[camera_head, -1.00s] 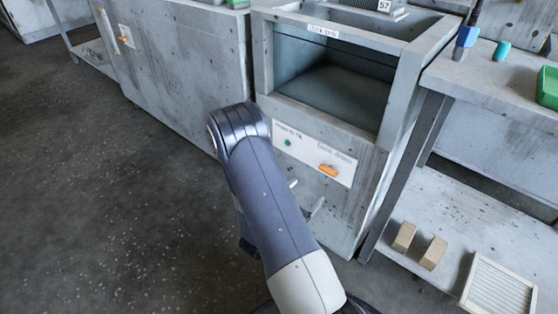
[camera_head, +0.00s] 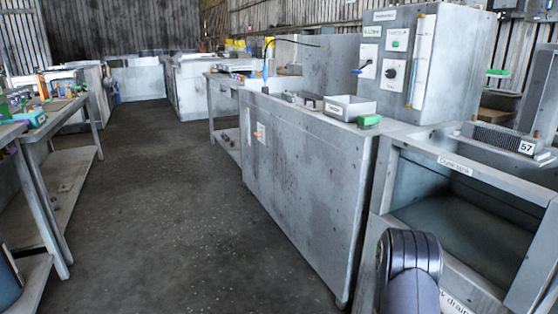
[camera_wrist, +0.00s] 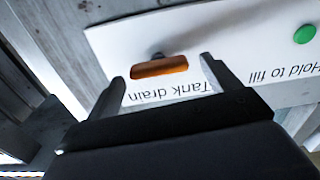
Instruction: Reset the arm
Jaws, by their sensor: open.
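In the wrist view my gripper (camera_wrist: 161,82) is open, its two dark fingers spread apart with nothing held between them. An orange handle (camera_wrist: 160,67) on the white "Tank drain" panel (camera_wrist: 225,50) shows between and just beyond the fingertips; I cannot tell whether anything touches. A green button (camera_wrist: 304,34) labelled "Hold to fill" is to the right. In the head view my arm (camera_head: 410,270) shows only in part at the bottom right, in front of the dunk tank (camera_head: 435,160); the gripper is out of that view.
A grey cabinet (camera_head: 300,185) stands left of the tank, with a white tray (camera_head: 350,107) and a green item (camera_head: 369,121) on top. A control box (camera_head: 425,60) stands behind. A workbench (camera_head: 30,165) is at the far left. The floor aisle (camera_head: 165,190) is clear.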

